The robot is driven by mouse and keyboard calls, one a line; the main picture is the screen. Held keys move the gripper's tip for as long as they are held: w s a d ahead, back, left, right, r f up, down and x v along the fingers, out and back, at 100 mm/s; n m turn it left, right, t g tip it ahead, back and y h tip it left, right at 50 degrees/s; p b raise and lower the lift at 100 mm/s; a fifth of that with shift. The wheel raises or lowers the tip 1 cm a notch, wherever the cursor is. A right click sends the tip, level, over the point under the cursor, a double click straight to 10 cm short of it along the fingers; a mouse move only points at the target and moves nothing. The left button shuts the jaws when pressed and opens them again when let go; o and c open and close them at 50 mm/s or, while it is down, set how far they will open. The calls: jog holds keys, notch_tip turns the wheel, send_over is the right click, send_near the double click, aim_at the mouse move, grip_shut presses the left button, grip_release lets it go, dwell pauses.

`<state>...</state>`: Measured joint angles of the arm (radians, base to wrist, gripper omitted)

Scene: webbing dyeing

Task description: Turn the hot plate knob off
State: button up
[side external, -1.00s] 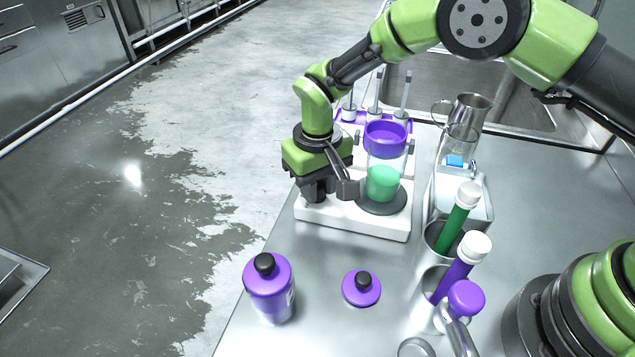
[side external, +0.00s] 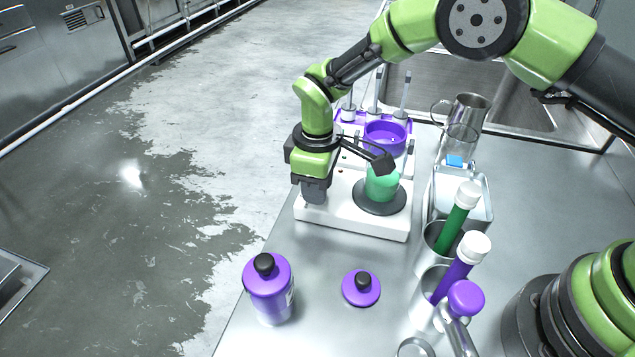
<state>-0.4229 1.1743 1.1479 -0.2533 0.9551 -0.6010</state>
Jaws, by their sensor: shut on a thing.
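The white hot plate (side external: 372,228) sits at the far left edge of the steel table. A clear vessel with green liquid (side external: 381,185) stands on its round dark plate. My gripper (side external: 315,198) points down at the left part of the hot plate. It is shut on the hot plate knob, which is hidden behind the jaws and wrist. A dark camera bracket on my wrist reaches right, across the front of the vessel.
A purple bottle (side external: 268,290) and a purple item with a black knob (side external: 361,288) stand in front. Dye tubes in metal cups, including a green tube (side external: 458,222), stand to the right. A purple rack (side external: 350,115), a metal jug (side external: 468,112) and a sink lie behind.

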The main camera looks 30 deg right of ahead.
dwell(0.3)
jog(key=o, duration=0.9)
notch_tip(320, 180, up, 10)
jog(key=shift+f, duration=0.1)
